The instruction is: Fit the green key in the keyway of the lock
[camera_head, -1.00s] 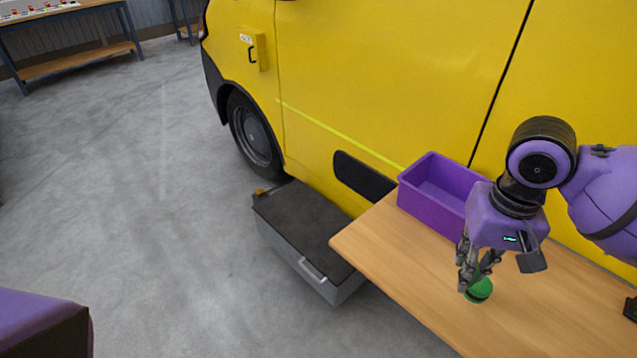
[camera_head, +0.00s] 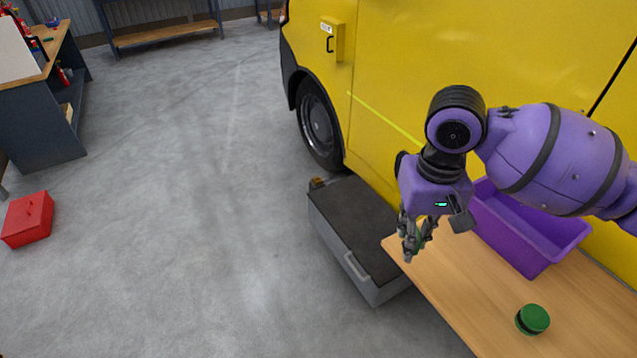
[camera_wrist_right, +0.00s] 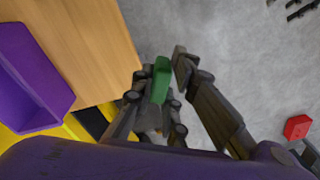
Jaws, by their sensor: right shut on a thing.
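My right gripper (camera_head: 411,247) is shut on a green key (camera_wrist_right: 160,80), held over the left corner of the wooden table. In the head view the key is mostly hidden by the fingers. In the right wrist view it stands between the fingertips (camera_wrist_right: 168,72). I cannot make out a lock or keyway for certain. A small yellow box (camera_head: 335,40) with a white label and dark handle is on the yellow van's side, apart from the gripper. My left gripper is not in view.
The wooden table (camera_head: 470,290) bears a purple bin (camera_head: 540,262) and a round green-topped object (camera_head: 532,319). A grey step box (camera_head: 355,235) stands by the yellow van (camera_head: 430,70). A red box (camera_head: 28,218) lies on the floor near a workbench (camera_head: 40,125). The middle floor is open.

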